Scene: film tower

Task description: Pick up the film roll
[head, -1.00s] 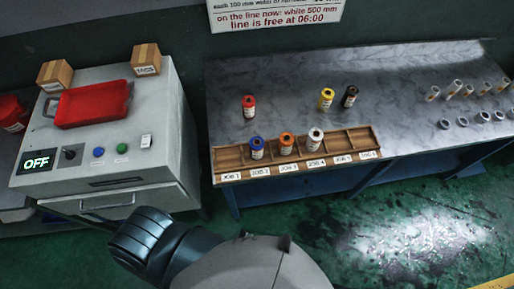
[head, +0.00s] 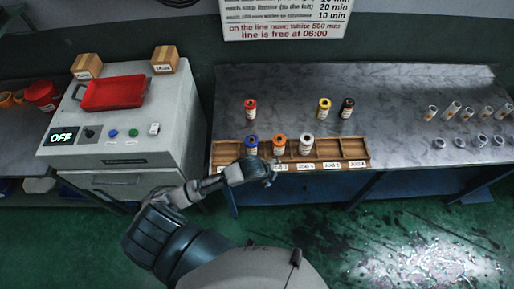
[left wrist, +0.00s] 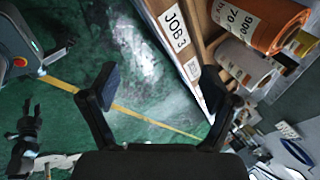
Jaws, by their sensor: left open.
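Blue (head: 251,145), orange (head: 279,145) and white (head: 306,144) film rolls stand apart in compartments of a wooden rack (head: 354,165) at the bench's front edge. Red (head: 250,109), yellow (head: 323,108) and black (head: 347,108) rolls stand behind it on the bench. My left gripper (head: 272,178) is in front of the rack, just below the orange roll. In the left wrist view my left gripper (left wrist: 158,88) is open and empty, with the orange roll (left wrist: 262,22) and white roll (left wrist: 243,62) beyond its right finger. My right gripper does not show.
The bench (head: 400,100) has bare room behind the rack. Small upright tubes (head: 452,109) and rings (head: 482,141) stand at its right. A grey machine (head: 130,165) showing OFF, with a red tray (head: 113,93) and boxes (head: 165,60) on top, stands at left.

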